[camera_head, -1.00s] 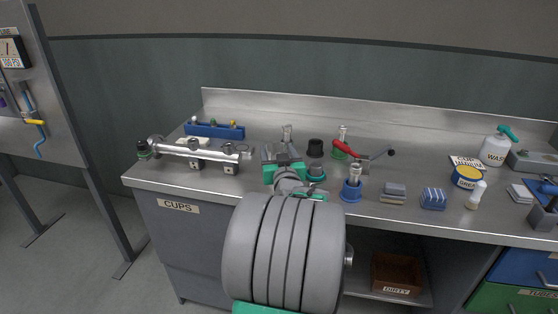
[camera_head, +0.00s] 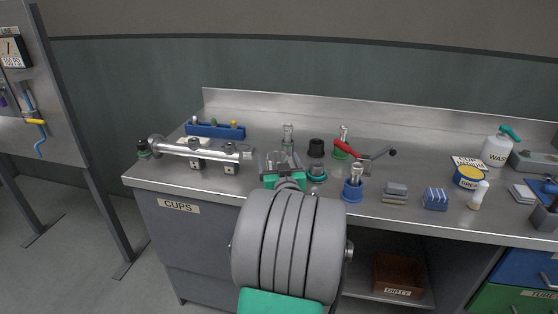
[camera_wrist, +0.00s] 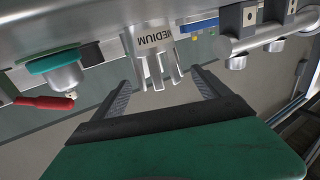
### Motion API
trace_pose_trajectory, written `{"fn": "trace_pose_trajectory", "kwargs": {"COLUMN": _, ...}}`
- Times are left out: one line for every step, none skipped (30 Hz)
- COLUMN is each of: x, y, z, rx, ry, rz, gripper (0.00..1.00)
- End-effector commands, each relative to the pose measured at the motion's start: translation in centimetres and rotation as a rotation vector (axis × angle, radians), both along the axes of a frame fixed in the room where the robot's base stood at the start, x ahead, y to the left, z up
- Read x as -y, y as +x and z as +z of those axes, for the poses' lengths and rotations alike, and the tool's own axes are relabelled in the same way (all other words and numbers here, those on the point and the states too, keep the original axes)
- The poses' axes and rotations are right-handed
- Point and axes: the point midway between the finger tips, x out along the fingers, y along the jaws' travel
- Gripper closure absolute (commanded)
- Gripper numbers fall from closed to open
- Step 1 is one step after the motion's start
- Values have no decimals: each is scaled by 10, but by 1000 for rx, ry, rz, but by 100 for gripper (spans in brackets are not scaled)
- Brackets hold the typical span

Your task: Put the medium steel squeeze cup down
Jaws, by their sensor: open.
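The medium steel squeeze cup (camera_wrist: 163,67) shows in the wrist view with its prongs pointing toward my gripper's side of the picture and a MEDIUM label (camera_wrist: 155,37) at its base. In the head view the cup (camera_head: 288,136) stands upright on the bench just behind my gripper (camera_head: 281,162). My gripper is open, and its two fingers (camera_wrist: 162,80) are spread to either side of the prongs in the wrist picture. Nothing is held; a gap shows between each finger and the cup. The cup's lower part is partly hidden by my gripper in the head view.
Just right of the cup stand a black cylinder (camera_head: 316,146) and a green-ringed steel part (camera_head: 317,171). A red-handled lever (camera_head: 346,149) and a blue-based part (camera_head: 353,188) are further right. A steel tube assembly (camera_head: 195,151) and a blue rack (camera_head: 215,131) lie left.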

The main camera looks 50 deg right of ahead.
Motion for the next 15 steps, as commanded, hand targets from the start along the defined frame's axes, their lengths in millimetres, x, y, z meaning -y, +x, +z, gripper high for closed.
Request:
{"fn": "trace_pose_trajectory", "kwargs": {"x": 0, "y": 0, "z": 0, "rx": 0, "ry": 0, "rz": 0, "gripper": 14}}
{"fn": "trace_pose_trajectory", "kwargs": {"x": 0, "y": 0, "z": 1, "rx": 0, "ry": 0, "rz": 0, "gripper": 14}}
{"fn": "trace_pose_trajectory", "kwargs": {"x": 0, "y": 0, "z": 2, "rx": 0, "ry": 0, "rz": 0, "gripper": 14}}
{"fn": "trace_pose_trajectory", "kwargs": {"x": 0, "y": 0, "z": 5, "rx": 0, "ry": 0, "rz": 0, "gripper": 14}}
{"fn": "trace_pose_trajectory", "kwargs": {"x": 0, "y": 0, "z": 7, "rx": 0, "ry": 0, "rz": 0, "gripper": 14}}
{"fn": "trace_pose_trajectory", "kwargs": {"x": -4, "y": -6, "z": 3, "rx": 0, "ry": 1, "rz": -2, "gripper": 14}}
{"fn": "trace_pose_trajectory", "kwargs": {"x": -8, "y": -10, "z": 3, "rx": 0, "ry": 0, "rz": -3, "gripper": 14}}
{"fn": "trace_pose_trajectory", "kwargs": {"x": -12, "y": -15, "z": 2, "rx": 0, "ry": 0, "rz": -3, "gripper": 14}}
{"fn": "trace_pose_trajectory", "kwargs": {"x": -19, "y": -22, "z": 2, "rx": 1, "ry": 0, "rz": -4, "gripper": 14}}
{"fn": "trace_pose_trajectory", "kwargs": {"x": -24, "y": -27, "z": 3, "rx": 1, "ry": -2, "rz": -4, "gripper": 14}}
{"fn": "trace_pose_trajectory", "kwargs": {"x": -30, "y": -34, "z": 3, "rx": 1, "ry": -1, "rz": -5, "gripper": 14}}
{"fn": "trace_pose_trajectory", "kwargs": {"x": -38, "y": -41, "z": 3, "rx": 1, "ry": -2, "rz": -4, "gripper": 14}}
{"fn": "trace_pose_trajectory", "kwargs": {"x": -44, "y": -47, "z": 2, "rx": 1, "ry": -1, "rz": -5, "gripper": 14}}
{"fn": "trace_pose_trajectory", "kwargs": {"x": -49, "y": -53, "z": 3, "rx": 1, "ry": -3, "rz": -6, "gripper": 14}}
{"fn": "trace_pose_trajectory", "kwargs": {"x": -56, "y": -60, "z": 2, "rx": 1, "ry": -1, "rz": -5, "gripper": 14}}
